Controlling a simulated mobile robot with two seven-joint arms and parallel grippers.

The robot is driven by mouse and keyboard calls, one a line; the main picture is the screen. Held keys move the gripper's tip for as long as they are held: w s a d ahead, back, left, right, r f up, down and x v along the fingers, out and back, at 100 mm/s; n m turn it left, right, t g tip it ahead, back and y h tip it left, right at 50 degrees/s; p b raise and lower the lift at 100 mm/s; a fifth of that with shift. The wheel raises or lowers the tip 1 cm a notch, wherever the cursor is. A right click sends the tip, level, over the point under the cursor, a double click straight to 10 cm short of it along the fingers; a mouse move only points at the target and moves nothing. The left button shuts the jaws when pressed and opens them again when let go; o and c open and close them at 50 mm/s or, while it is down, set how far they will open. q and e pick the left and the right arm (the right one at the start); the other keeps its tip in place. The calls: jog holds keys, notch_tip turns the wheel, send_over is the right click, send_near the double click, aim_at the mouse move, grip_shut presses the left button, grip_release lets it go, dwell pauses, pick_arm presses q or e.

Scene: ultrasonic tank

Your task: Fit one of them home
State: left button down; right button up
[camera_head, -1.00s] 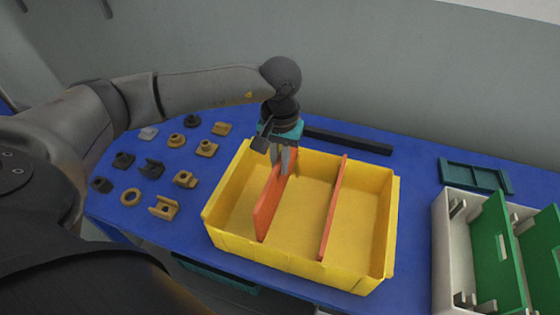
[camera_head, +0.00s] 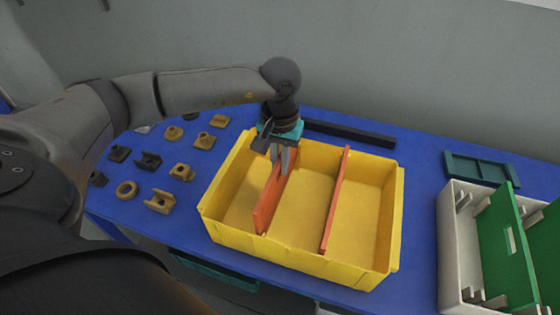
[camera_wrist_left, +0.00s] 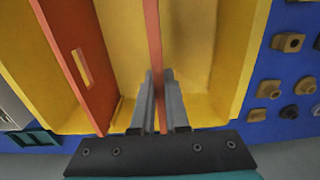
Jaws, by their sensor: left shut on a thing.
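A yellow bin (camera_head: 232,243) stands on the blue table with two orange dividers across it. My left gripper (camera_head: 281,160) is shut on the top edge of the left orange divider (camera_head: 269,203), toward its far end. In the left wrist view its fingers (camera_wrist_left: 160,98) sit on both sides of this divider (camera_wrist_left: 153,35). The divider stands upright inside the bin; I cannot tell whether its lower edge and ends are seated. The right orange divider (camera_head: 334,205), with a slot showing in the wrist view (camera_wrist_left: 83,70), stands apart from the gripper. My right gripper is not in view.
Several small brown and dark parts (camera_head: 160,200) lie left of the bin. A black bar (camera_head: 350,137) lies behind it. A teal tray (camera_head: 480,169) and a white box (camera_head: 452,215) with green panels (camera_head: 506,240) are at the right. The wall rises behind the table.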

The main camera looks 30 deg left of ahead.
aim_at(280, 178)
pick_arm(q)
jog(key=shift+f+b, duration=1.6)
jog(key=shift+f, duration=0.3)
jog(key=shift+f+b, duration=0.45)
jog(key=shift+f, duration=0.3)
jog(key=shift+b, duration=0.3)
jog(key=c, duration=0.9)
grip_release()
jog(key=shift+o, duration=0.3)
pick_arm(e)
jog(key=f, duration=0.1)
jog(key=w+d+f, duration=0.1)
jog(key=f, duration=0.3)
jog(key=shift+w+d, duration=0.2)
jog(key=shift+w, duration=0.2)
pick_arm(q)
jog(key=shift+f, duration=0.1)
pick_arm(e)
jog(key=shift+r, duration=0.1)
